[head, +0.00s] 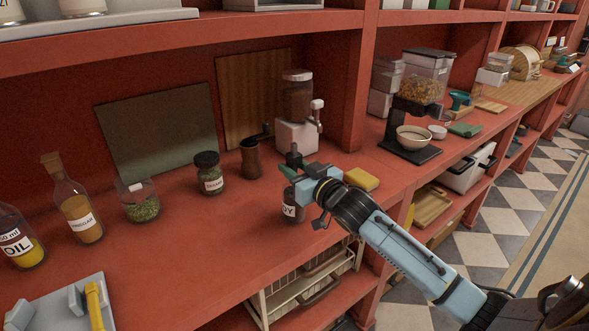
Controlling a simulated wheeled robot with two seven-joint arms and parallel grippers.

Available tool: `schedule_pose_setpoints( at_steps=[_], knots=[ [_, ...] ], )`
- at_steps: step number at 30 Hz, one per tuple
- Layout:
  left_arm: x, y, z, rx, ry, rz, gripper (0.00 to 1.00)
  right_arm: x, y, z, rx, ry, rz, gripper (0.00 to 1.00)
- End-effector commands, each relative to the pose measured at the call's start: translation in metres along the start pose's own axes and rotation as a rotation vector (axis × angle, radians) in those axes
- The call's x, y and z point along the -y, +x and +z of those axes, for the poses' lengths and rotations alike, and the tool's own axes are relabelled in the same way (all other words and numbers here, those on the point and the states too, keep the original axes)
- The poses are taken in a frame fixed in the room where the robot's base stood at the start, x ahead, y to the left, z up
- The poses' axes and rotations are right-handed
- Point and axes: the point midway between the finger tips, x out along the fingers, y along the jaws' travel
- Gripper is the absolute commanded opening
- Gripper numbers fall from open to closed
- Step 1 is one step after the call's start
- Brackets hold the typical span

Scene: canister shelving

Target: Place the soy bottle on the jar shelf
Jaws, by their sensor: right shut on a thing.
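The soy bottle (292,209) is a dark bottle with a white label on which "OY" shows. My right gripper (296,176) is shut on its upper part, and its arm comes in from the lower right. The bottle is upright over the front part of the red shelf (215,255); I cannot tell whether its base touches the surface. On this shelf stand an oil bottle (20,244), a vinegar bottle (80,212), a jar of green herbs (139,205) and a sesame jar (209,176). My left gripper is not in view.
A brown pepper mill (250,160), a grinder (297,125) and a yellow sponge (361,179) stand near the gripper. Two boards (155,130) lean at the back. A grey tray (62,309) lies front left. The shelf's front middle is clear.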

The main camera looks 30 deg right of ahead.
Motion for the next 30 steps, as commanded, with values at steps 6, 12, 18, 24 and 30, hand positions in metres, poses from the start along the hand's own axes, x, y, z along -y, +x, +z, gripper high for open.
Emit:
schedule_pose_setpoints(
  at_steps=[6, 12, 18, 24, 30],
  knots=[
    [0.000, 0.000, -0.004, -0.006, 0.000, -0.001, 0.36, 0.000, 0.000, -0.003, -0.005, -0.001, 0.000, 0.00],
    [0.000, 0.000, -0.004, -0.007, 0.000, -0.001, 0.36, 0.000, 0.000, 0.002, 0.000, 0.000, 0.001, 0.43],
    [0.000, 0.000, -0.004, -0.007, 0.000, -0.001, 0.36, 0.000, 0.000, 0.002, 0.000, 0.000, 0.001, 0.52],
    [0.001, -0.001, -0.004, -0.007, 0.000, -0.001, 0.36, 0.000, 0.000, -0.002, -0.001, -0.001, 0.000, 0.52],
    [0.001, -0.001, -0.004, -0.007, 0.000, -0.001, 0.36, 0.000, -0.020, 0.000, 0.002, 0.000, 0.000, 0.52]
  ],
)
